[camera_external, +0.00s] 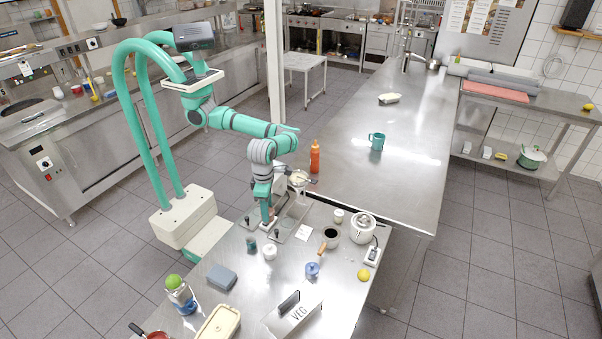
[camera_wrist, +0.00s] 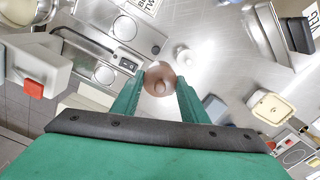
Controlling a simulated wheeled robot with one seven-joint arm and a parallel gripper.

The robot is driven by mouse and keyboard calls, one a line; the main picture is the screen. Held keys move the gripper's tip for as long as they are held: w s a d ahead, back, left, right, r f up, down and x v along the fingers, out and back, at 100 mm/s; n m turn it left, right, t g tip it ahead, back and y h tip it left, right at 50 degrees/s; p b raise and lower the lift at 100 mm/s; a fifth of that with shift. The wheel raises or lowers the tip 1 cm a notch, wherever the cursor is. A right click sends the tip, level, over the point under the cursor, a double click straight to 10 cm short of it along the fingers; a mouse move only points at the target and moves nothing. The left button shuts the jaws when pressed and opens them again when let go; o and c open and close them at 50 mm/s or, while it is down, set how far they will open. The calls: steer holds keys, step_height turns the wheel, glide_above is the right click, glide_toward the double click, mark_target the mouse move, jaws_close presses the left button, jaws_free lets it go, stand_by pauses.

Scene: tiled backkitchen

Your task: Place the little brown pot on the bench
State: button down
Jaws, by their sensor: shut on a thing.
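The little brown pot (camera_wrist: 160,79) is between the two green fingers of my gripper (camera_wrist: 161,88) in the wrist view, seen from above with its round knob. My gripper is shut on it. In the external view my gripper (camera_external: 268,217) points down at the near steel bench (camera_external: 215,257), over its back left part. The pot is mostly hidden there, and I cannot tell whether it touches the surface.
An orange bottle (camera_external: 315,157) and teal mug (camera_external: 377,141) stand on the long table. Bare steel lies between the box and blue jar (camera_external: 312,270).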

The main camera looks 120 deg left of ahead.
steer(key=w+d+f, duration=0.2)
steer(key=w+f, duration=0.1)
steer(key=w, duration=0.1)
steer(key=w+d+f, duration=0.1)
steer(key=w+f, duration=0.2)
steer(key=w, duration=0.1)
steer(key=w+d+f, duration=0.2)
steer(key=w+f, duration=0.1)
steer(key=w, duration=0.1)
steer(key=shift+w+d+f, duration=0.15)
steer(key=shift+d+f, duration=0.2)
steer(key=shift+f, duration=0.05)
steer(key=f, duration=0.3)
steer(key=shift+w+f, duration=0.2)
steer(key=shift+f, duration=0.1)
steer(key=c, duration=1)
jaws_free()
steer(key=shift+c, duration=0.2)
step_height(320, 180, up, 12)
